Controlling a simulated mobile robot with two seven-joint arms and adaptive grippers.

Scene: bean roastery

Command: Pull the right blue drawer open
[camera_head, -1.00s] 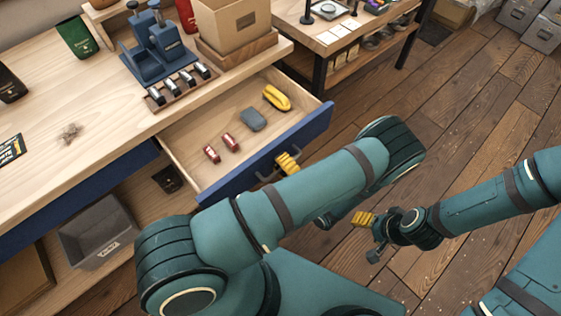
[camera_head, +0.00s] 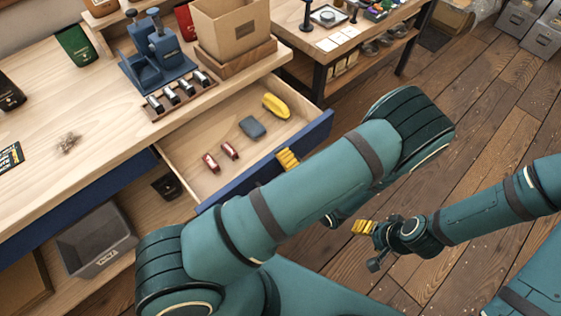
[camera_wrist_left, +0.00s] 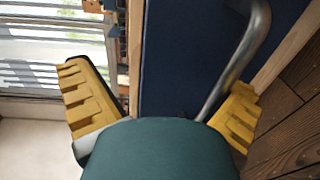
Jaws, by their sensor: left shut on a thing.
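The right blue drawer (camera_head: 322,128) stands pulled well out from under the wooden bench. It holds a yellow object (camera_head: 276,105), a grey-blue block (camera_head: 252,127) and two small red items (camera_head: 220,157). My left gripper (camera_head: 287,159) is at the drawer's front, shut on its metal handle. The handle's bar (camera_wrist_left: 246,52) shows in the left wrist view against the blue front, with yellow fingers on both sides. My left arm hides most of the handle in the head view. My right gripper (camera_head: 364,228) hangs over the floor, away from the drawer; its finger gap is unclear.
A blue press (camera_head: 160,60), a rack of metal cylinders (camera_head: 180,95) and a cardboard box (camera_head: 232,30) stand on the bench (camera_head: 100,110). A grey bin (camera_head: 95,240) sits on the lower shelf.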

